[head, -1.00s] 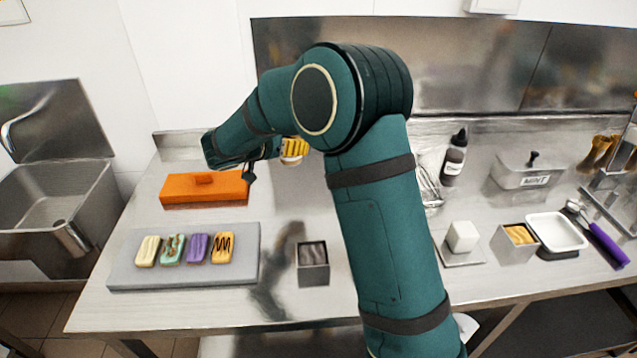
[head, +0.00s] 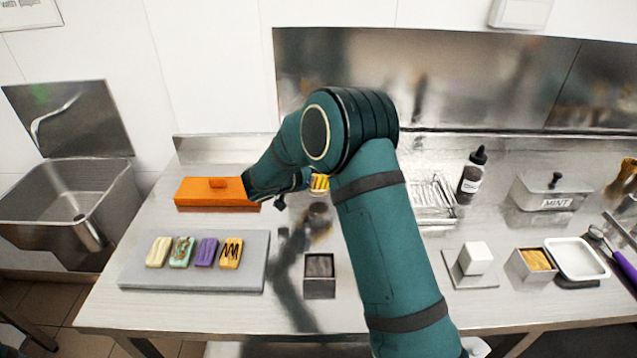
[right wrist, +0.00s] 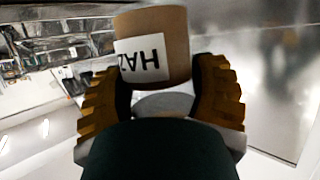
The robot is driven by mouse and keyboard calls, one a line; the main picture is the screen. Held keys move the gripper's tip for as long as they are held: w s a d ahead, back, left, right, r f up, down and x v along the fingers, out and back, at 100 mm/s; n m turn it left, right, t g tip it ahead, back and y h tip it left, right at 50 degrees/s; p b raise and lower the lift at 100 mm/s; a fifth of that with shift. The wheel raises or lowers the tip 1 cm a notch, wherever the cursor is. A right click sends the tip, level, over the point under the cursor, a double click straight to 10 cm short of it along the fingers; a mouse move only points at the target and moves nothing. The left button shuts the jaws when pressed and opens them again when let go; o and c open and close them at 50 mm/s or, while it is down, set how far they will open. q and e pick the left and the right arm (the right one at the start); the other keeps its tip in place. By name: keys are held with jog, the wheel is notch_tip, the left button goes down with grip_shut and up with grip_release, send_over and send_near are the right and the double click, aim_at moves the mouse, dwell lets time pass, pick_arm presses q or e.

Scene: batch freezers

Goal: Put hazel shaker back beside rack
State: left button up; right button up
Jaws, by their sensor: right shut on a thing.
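The hazel shaker (right wrist: 152,58) is a brown cylinder with a white label reading "HAZ", seen upside down in the right wrist view. My right gripper (right wrist: 160,95) is shut on it, with a ribbed yellow-brown finger on each side. In the head view my right gripper (head: 319,183) is over the back of the counter, right of the orange box; my arm hides much of it, and the shaker is hard to make out there. The wire rack (head: 436,198) lies on the counter right of my arm, which partly covers it. My left gripper is not in view.
The orange box (head: 217,193) and a grey board (head: 193,280) with several decorated bars are on the left. A small metal bin (head: 320,288) stands at the front. A dark bottle (head: 472,173), the mint container (head: 550,200) and a white block (head: 476,258) are on the right.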

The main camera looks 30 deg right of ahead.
jog(key=shift+f, duration=1.4)
jog(key=shift+f+b, duration=0.2)
jog(key=shift+b, duration=0.2)
jog(key=o, duration=1.2)
jog(key=shift+o, duration=0.2)
jog(key=shift+r, duration=0.15)
jog(key=shift+r+p, duration=0.15)
jog(key=shift+p, duration=0.3)
jog(key=v, duration=1.2)
